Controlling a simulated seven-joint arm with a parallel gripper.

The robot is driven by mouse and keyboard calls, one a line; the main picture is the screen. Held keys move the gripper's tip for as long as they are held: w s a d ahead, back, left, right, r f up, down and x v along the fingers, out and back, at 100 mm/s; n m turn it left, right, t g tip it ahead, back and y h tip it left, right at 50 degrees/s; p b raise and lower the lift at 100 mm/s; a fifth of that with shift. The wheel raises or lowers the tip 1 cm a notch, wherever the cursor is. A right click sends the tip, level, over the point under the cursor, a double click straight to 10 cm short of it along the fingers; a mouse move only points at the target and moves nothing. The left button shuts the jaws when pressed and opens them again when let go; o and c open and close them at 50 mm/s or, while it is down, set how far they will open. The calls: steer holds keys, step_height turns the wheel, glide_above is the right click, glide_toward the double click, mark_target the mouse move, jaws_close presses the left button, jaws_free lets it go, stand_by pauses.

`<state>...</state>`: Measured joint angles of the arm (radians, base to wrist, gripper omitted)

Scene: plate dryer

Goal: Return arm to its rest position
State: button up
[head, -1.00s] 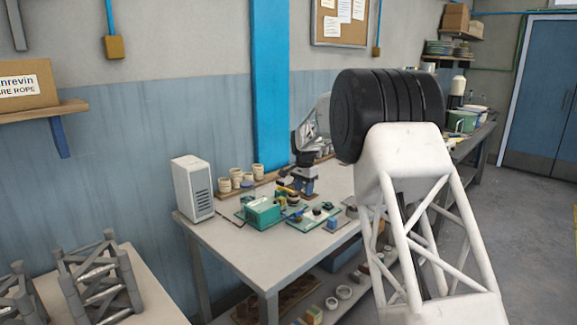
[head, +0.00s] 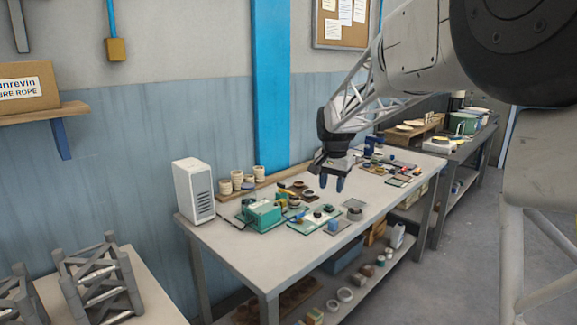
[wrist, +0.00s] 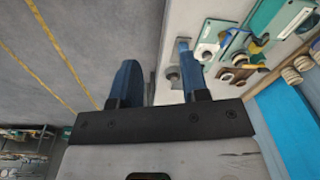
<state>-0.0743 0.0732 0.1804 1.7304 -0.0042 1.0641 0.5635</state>
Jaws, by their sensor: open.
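My gripper (head: 332,184) hangs above the long workbench (head: 222,250) in the head view, its blue fingers pointing down. It is open, with a clear gap between the fingers, and nothing is between them. In the wrist view my gripper (wrist: 158,88) is seen from behind, with its two blue fingers apart. The floor and the bench edge lie beyond it. My arm reaches in from the upper right of the head view.
A green device (head: 262,214) and several small parts on mats lie on the bench. A white box (head: 194,190) stands at its left end, near beige cups (head: 238,180). A blue post (head: 270,85) rises behind. Open floor (head: 440,285) lies at the right.

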steer(key=s+d+r+n, duration=0.1)
steer(key=s, duration=0.6)
steer(key=s+d+r+n, duration=0.1)
steer(key=s+d+r, duration=0.1)
steer(key=s, duration=0.5)
steer(key=s+d+f+n, duration=0.1)
steer(key=s+f, duration=0.1)
steer(key=s, duration=0.9)
steer(key=s+d+f+n+t, duration=0.1)
steer(key=s+f, duration=0.2)
steer(key=s, duration=0.8)
steer(key=s+d+f+n, duration=0.1)
steer(key=s+f, duration=0.2)
steer(key=s, duration=0.7)
steer(key=shift+s+f+t, duration=0.25)
steer(key=shift+s+t, duration=0.05)
steer(key=shift+s, duration=0.1)
